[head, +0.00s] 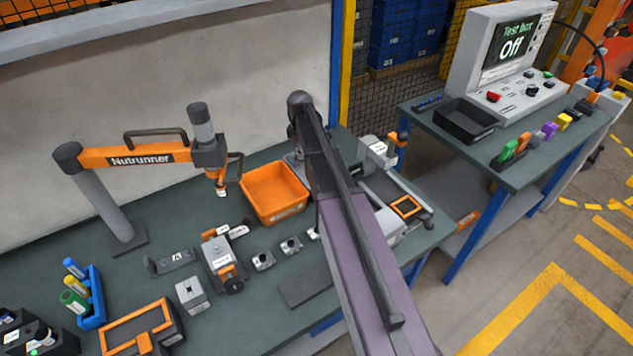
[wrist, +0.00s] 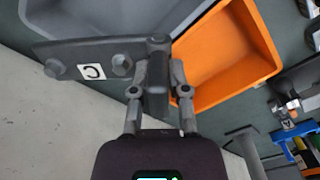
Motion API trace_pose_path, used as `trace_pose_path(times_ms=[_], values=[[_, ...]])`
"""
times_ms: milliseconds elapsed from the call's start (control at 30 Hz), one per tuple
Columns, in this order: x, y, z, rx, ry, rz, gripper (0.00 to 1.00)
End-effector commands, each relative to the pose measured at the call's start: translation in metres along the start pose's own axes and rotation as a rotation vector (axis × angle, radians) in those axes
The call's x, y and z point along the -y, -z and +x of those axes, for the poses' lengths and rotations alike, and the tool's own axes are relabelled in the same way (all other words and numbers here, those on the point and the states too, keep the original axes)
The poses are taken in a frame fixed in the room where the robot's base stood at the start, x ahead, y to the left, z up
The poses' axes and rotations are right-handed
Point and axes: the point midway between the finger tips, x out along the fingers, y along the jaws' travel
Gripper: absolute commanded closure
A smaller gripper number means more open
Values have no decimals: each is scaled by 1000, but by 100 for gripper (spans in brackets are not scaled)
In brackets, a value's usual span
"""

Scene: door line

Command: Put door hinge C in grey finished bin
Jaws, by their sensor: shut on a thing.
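Door hinge C (wrist: 90,60) is a dark grey plate with two bolt-like studs and a white C label. In the wrist view my gripper (wrist: 157,90) is shut on its barrel end, and the plate sticks out to the left. A grey bin (wrist: 110,16) lies beyond the hinge at the top of the wrist view, with the plate across its near edge. The orange bin (wrist: 225,50) is right beside it, and also shows in the head view (head: 274,192). In the head view my arm hides the gripper, hinge C and most or all of the grey bin.
Hinge A (head: 173,261) lies on the green workbench. The Nutrunner arm (head: 130,156) stands left of the orange bin. Small metal parts (head: 290,245) and a vise-like tool (head: 222,262) are in front. A second table at right carries a dark tray (head: 466,121) and the test box (head: 500,60).

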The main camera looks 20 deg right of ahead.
Motion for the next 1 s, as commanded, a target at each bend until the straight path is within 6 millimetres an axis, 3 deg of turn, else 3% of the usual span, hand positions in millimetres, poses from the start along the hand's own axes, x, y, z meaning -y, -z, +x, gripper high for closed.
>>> trace_pose_path(times_ms=[200,400,1000], values=[[0,-36,15,-1,-3,-209,100],[0,-56,21,-1,-5,-338,100],[-1,-61,24,-1,-5,-387,100]])
